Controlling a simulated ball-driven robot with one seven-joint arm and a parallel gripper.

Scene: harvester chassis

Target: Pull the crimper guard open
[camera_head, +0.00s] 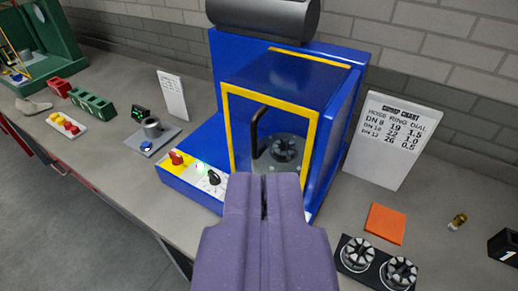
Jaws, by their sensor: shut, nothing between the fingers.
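The crimper (190,153) is a blue machine with a dark cylinder on top, standing on the grey bench. Its guard (227,125) is a clear panel in a yellow frame, closed over the front. A black upright handle (256,132) is on the guard. A round die ring (284,149) shows behind the panel. My gripper (265,178) is purple, shut and empty, in front of the guard and below the handle. It looks apart from the handle, and it hides the guard's lower part. A red button (177,158) and a black dial (213,178) are on the left control panel.
A crimp chart (385,142) leans at the right. An orange pad (385,223), two die rings on a black tray (352,262) and a brass fitting (459,220) lie right. A gauge stand (153,138) and green and red bins (92,104) stand left.

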